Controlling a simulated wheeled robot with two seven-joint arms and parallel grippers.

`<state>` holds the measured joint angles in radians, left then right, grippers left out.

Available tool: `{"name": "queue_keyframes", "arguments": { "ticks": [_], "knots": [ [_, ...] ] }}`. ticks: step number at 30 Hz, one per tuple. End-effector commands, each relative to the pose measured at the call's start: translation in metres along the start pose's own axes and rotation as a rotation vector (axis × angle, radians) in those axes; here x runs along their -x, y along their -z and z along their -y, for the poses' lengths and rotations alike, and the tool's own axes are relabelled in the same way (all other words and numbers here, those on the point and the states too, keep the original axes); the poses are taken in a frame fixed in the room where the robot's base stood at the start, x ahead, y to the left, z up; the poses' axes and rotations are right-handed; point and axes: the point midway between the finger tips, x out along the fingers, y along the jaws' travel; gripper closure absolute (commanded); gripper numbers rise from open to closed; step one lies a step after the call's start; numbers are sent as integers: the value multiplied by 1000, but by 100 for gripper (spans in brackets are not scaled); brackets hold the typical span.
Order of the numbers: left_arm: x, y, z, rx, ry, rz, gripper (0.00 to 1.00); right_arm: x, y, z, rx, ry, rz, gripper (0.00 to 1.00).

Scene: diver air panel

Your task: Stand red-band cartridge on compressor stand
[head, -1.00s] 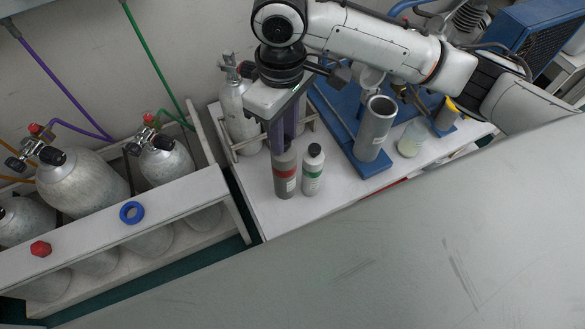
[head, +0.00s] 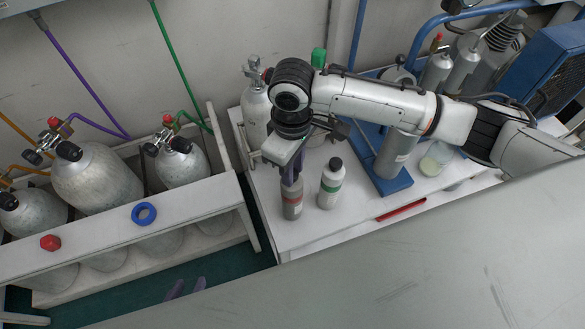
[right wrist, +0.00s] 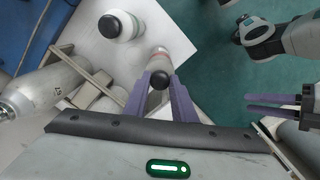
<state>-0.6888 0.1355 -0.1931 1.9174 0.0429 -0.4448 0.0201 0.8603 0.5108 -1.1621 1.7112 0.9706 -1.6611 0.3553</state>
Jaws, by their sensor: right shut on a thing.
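The red-band cartridge (head: 292,205) is a grey cylinder with a red band, upright near the front edge of the white bench. My right gripper (head: 291,178) is shut on its upper part from above. In the right wrist view the cartridge's black cap (right wrist: 158,80) shows between the purple fingers. I cannot tell whether its base touches the bench. The compressor stand's blue base (head: 395,187) is to the right, with a grey cylinder (head: 397,155) on it, partly behind my right arm. My left gripper (head: 186,289) is empty; its fingers show apart in the right wrist view (right wrist: 278,105).
A green-band bottle (head: 330,185) stands close to the cartridge's right. A red tool (head: 402,209) lies at the bench's front edge, and a pale jar (head: 436,158) stands right of the base. A rack (head: 100,222) with grey tanks is at left, holding a blue ring (head: 144,214).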

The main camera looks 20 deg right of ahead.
Motion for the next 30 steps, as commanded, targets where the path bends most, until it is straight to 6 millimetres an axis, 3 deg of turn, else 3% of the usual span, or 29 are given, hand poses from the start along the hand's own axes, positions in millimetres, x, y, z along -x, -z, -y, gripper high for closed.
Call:
{"name": "queue_keyframes", "arguments": {
  "ticks": [13,14,16,26,30],
  "knots": [
    [1,3,-2,0,-2,-2,69,-6,1,0,0,1,-2,100],
    [1,2,-2,0,-2,-3,69,-7,0,0,0,1,-1,71],
    [1,2,-2,0,-2,-3,69,-7,0,0,0,1,-1,59],
    [-1,4,-1,0,-1,-7,69,-6,1,0,0,0,-2,58],
    [0,6,-1,0,-1,-8,69,9,1,0,1,0,-4,58]
  ]
}}
